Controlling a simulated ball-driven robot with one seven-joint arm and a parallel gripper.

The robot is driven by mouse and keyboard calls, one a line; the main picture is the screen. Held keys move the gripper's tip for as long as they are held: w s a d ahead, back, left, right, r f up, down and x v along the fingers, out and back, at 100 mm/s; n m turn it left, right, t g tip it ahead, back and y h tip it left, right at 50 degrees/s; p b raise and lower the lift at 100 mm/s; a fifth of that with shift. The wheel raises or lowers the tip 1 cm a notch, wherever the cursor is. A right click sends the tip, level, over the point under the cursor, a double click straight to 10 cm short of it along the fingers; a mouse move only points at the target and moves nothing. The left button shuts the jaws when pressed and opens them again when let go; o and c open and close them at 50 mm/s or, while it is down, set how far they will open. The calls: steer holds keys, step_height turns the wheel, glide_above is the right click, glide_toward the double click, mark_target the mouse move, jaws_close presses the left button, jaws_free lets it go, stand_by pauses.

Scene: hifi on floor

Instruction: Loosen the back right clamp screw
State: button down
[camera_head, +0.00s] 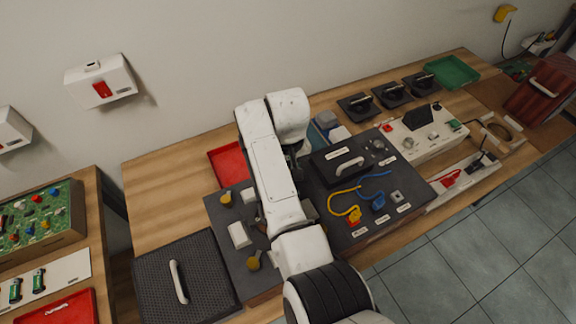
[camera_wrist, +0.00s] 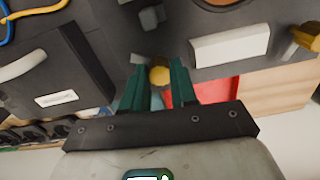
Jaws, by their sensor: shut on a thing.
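In the wrist view my gripper (camera_wrist: 158,82) has its two dark green fingers on either side of a round yellow clamp screw (camera_wrist: 159,75) and is shut on it. Only the head of the screw shows between the fingertips. A second yellow clamp screw (camera_wrist: 305,38) is at the right edge of that view, past a white block (camera_wrist: 230,47). In the head view two yellow clamp screws, one farther back (camera_head: 226,198) and one nearer (camera_head: 254,261), stand on the dark board (camera_head: 225,222) left of my arm. My arm hides the gripper and the held screw there.
A red tray (camera_head: 226,160) lies behind the board; it also shows in the wrist view (camera_wrist: 210,90). A black box with a handle (camera_head: 340,160) and yellow and blue cables (camera_head: 345,190) are right of my arm. A dark textured case (camera_head: 195,280) lies to the left.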

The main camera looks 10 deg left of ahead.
steer(key=shift+n, duration=0.6)
steer(key=shift+r, duration=0.1)
steer(key=c, duration=0.9)
jaws_free()
step_height(320, 180, up, 11)
steer(key=shift+f+b, duration=0.15)
steer(key=shift+b, duration=0.4)
